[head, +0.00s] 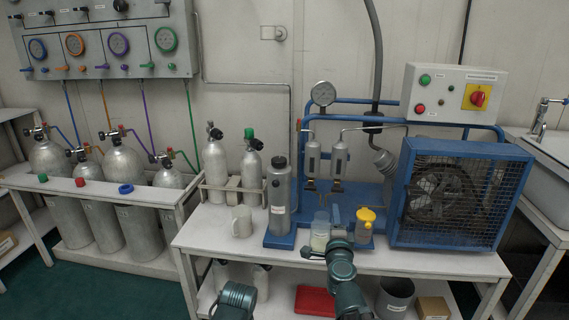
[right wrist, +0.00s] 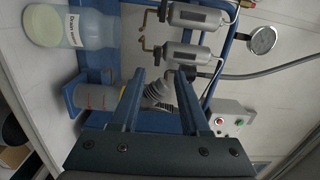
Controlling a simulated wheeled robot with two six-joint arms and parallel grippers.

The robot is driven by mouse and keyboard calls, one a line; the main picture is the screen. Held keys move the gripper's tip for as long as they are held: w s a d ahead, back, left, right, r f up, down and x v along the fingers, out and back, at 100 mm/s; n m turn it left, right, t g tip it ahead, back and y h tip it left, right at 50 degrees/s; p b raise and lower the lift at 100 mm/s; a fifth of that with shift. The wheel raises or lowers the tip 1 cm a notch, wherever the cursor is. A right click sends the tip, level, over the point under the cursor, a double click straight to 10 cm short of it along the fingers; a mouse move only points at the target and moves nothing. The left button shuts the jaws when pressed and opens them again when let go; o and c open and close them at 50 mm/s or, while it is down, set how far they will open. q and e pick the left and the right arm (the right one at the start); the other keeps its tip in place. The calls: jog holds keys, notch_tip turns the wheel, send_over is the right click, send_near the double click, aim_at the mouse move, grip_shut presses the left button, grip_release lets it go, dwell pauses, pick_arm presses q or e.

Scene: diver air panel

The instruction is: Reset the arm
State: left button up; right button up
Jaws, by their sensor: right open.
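My right gripper (head: 338,218) is over the front of the white bench (head: 215,240) in the head view, near a clear jar (head: 320,232) and a yellow-topped cup (head: 365,222). In the right wrist view its two fingers (right wrist: 163,80) are apart, with nothing held between them. That view also shows the jar, labelled as clean water (right wrist: 68,22), and two metal filter canisters (right wrist: 188,52) beyond the fingers. Only a teal link of my left arm shows at the bottom of the head view; the left gripper is out of view.
A blue compressor (head: 450,200) stands on the bench's right, under a control box (head: 440,92). A grey bottle (head: 279,200), a mug (head: 241,222) and two small cylinders (head: 215,165) stand left. A red case (head: 315,300) lies below.

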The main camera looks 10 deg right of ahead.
jog(key=s+a+f+n+g+y, duration=0.1)
jog(key=a+f+n+g+y, duration=0.1)
jog(key=a+f+n+y, duration=0.4)
jog(key=s+a+f+n+g+y, duration=0.1)
jog(key=a+n+g+y, duration=0.2)
jog(key=a+n, duration=0.5)
jog(key=s+f+n+g+h, duration=0.1)
jog(key=s+f+n+g, duration=0.45)
jog(key=s+f, duration=0.4)
jog(key=s+d+f+g+h, duration=0.4)
jog(key=s+d+f+g, duration=0.2)
jog(key=s+d, duration=0.15)
jog(key=s+a+n+g+h, duration=0.1)
jog(key=s+a+n, duration=0.35)
jog(key=a, duration=0.55)
notch_tip(320, 180, up, 37)
jog(key=s+p, duration=0.1)
jog(key=p, duration=3.5)
jog(key=shift+a, duration=0.4)
